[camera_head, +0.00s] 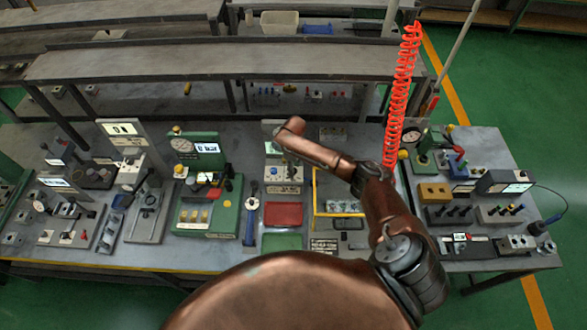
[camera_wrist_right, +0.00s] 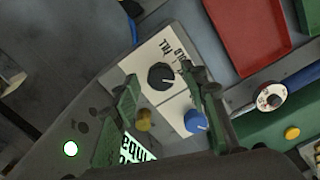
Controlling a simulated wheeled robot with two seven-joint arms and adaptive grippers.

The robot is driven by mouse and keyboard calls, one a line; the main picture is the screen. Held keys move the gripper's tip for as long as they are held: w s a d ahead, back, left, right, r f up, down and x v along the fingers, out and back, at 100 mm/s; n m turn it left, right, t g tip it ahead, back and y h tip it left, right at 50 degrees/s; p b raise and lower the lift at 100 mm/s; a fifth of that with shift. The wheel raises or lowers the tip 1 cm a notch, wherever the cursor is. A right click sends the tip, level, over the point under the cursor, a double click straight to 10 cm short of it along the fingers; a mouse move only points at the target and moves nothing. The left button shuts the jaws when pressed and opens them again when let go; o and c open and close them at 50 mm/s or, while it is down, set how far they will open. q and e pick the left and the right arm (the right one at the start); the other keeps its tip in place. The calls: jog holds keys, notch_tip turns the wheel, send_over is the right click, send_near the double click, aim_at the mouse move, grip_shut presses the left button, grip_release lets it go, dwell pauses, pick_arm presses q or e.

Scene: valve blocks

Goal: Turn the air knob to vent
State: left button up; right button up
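A grey block (camera_head: 285,188) with a white labelled plate sits just behind the red tray in the head view. In the right wrist view its plate (camera_wrist_right: 150,52) carries a black round knob (camera_wrist_right: 160,76), with a blue knob (camera_wrist_right: 197,121) and a yellow button (camera_wrist_right: 143,120) close by. The plate's lettering is too small to read surely. My right gripper (camera_wrist_right: 162,92) is open, its two fingers apart on either side of the black knob; I cannot tell whether they touch it. In the head view my right arm hides most of that gripper. My left gripper is out of view.
A red tray (camera_head: 283,214) and a blue-handled tool (camera_head: 250,225) lie in front of the block. A green-based unit (camera_head: 210,208) stands to the left and a yellow frame (camera_head: 316,200) to the right. A coiled red hose (camera_head: 402,90) hangs behind. The bench is crowded.

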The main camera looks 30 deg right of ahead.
notch_tip(320, 180, up, 12)
dwell(0.7)
dwell(0.4)
